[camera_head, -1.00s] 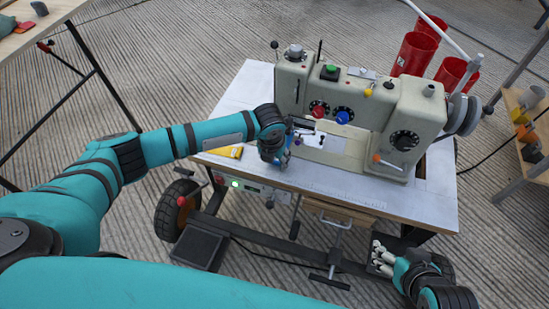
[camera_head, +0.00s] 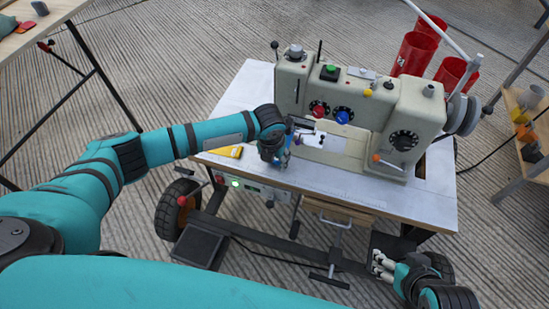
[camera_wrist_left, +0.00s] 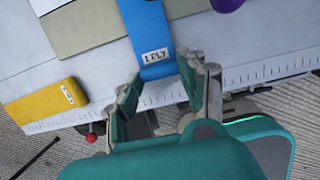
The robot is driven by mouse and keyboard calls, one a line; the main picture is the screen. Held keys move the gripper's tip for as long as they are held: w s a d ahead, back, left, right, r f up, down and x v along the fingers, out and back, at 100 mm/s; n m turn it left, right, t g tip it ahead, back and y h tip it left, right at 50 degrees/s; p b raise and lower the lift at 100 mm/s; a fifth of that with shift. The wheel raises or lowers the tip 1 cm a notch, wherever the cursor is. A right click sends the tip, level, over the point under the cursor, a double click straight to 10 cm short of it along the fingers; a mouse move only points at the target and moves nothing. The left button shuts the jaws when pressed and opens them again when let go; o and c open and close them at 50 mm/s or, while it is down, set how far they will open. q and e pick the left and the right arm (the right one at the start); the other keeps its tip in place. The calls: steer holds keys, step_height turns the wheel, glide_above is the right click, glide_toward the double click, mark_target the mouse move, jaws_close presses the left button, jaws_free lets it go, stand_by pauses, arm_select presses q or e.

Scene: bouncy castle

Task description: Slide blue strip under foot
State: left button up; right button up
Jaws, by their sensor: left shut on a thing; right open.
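The blue strip (camera_wrist_left: 150,25) with a small printed label shows in the left wrist view. It reaches from the front edge of the sewing table (camera_head: 400,200) toward the top of the picture. My left gripper (camera_wrist_left: 163,74) is shut on its near end, a finger on each side. In the head view this gripper (camera_head: 284,153) is at the left end of the sewing machine (camera_head: 340,95) and hides most of the strip. The foot is hidden or too small to make out, so I cannot tell whether the strip is under it. My right gripper (camera_head: 380,264) is open and empty, low in front of the table.
A yellow block (camera_head: 228,151) lies on the table left of my left gripper. A purple knob (camera_wrist_left: 226,4) is close to the strip. Red cylinders (camera_head: 415,52) stand behind the machine. A wooden shelf (camera_head: 528,115) with small items is at the right.

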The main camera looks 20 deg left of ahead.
arm_select(q)
steer(key=o, duration=1)
steer(key=shift+c, duration=0.2)
steer(key=shift+r, duration=0.25)
step_height(320, 180, up, 11)
steer(key=s, duration=0.2)
steer(key=shift+s+r, duration=0.15)
steer(key=shift+s, duration=0.05)
